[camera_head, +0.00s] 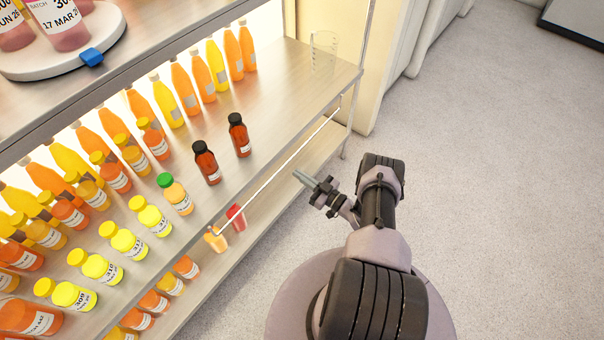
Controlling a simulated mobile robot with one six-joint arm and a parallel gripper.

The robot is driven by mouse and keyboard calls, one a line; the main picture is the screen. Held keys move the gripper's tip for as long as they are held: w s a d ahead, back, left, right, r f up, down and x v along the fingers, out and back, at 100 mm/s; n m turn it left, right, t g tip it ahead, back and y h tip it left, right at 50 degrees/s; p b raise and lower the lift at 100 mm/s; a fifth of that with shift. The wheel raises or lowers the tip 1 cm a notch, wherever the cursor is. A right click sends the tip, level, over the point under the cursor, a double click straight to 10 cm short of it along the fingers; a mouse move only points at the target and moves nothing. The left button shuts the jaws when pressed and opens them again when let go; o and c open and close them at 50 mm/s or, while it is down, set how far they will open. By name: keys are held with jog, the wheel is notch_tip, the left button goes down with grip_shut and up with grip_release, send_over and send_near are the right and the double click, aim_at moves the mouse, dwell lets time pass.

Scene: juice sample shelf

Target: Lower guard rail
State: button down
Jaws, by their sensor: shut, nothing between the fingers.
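The guard rail (275,174) is a thin pale bar running diagonally along the front of the shelf unit, from near the small cups at its lower left end to the shelf's right end. It lies close to the front edge of the middle shelf (292,125); its exact height is hard to tell. My gripper (299,178) is shut and empty, to the right of the rail and pointing toward it. A small gap shows between the fingertips and the rail. My arm reaches up from the bottom right.
Two dark red bottles with black caps (240,134) stand near the middle shelf's front edge, and a green-capped bottle (176,195) stands left of them. A clear beaker (323,50) stands behind.

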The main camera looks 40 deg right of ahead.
jog(key=shift+w+a+f+t, duration=0.15)
jog(key=shift+w+f+t, duration=0.2)
jog(key=shift+t, duration=0.15)
dwell(0.4)
